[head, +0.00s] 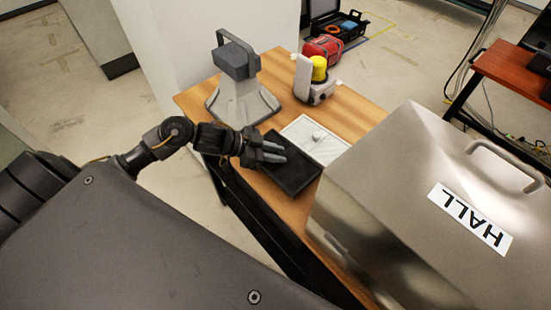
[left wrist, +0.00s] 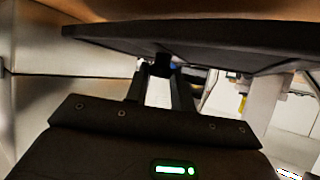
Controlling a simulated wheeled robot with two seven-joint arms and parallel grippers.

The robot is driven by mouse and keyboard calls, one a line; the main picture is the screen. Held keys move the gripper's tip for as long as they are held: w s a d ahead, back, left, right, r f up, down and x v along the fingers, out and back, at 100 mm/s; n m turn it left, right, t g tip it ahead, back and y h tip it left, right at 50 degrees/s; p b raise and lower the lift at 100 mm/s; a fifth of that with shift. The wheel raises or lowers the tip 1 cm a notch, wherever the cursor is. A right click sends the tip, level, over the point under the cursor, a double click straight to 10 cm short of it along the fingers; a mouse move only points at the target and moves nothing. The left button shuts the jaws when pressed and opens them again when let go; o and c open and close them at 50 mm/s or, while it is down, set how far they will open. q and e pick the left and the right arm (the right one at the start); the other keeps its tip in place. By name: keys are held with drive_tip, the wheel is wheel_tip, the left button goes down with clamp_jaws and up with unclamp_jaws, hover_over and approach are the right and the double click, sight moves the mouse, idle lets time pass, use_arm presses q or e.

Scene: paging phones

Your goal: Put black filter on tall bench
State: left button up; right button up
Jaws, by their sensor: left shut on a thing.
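The black filter (head: 294,177) is a flat dark rectangle at the left edge of a wooden-topped bench (head: 350,117) in the head view. I cannot tell whether it rests on the top or is just above it. My left gripper (head: 272,152) reaches in from the left and is shut on the filter's near left part. In the left wrist view the filter (left wrist: 215,42) spans the top as a dark slab, with the left gripper's fingers (left wrist: 162,68) meeting it. My right gripper is not in view.
A white panel (head: 318,137) lies beside the filter. A grey device on a stand (head: 240,80) and a white unit with a yellow top (head: 318,78) stand further back. A large metal box labelled HALL (head: 440,200) fills the right. A reddish table (head: 512,72) is at far right.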

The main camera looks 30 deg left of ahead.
use_arm(q)
wheel_tip(320, 180, down, 2)
drive_tip(key=shift+f, duration=0.6)
drive_tip(key=shift+f, duration=0.1)
drive_tip(key=o, duration=1)
drive_tip(key=shift+s, duration=0.1)
drive_tip(key=shift+a+r, duration=0.1)
drive_tip(key=shift+r, duration=0.1)
drive_tip(key=b+v, duration=0.2)
drive_tip(key=v, duration=0.8)
drive_tip(key=shift+s+a, duration=0.25)
drive_tip(key=shift+s+a+r, duration=0.25)
drive_tip(key=shift+a+r, duration=0.1)
drive_tip(key=shift+r, duration=0.05)
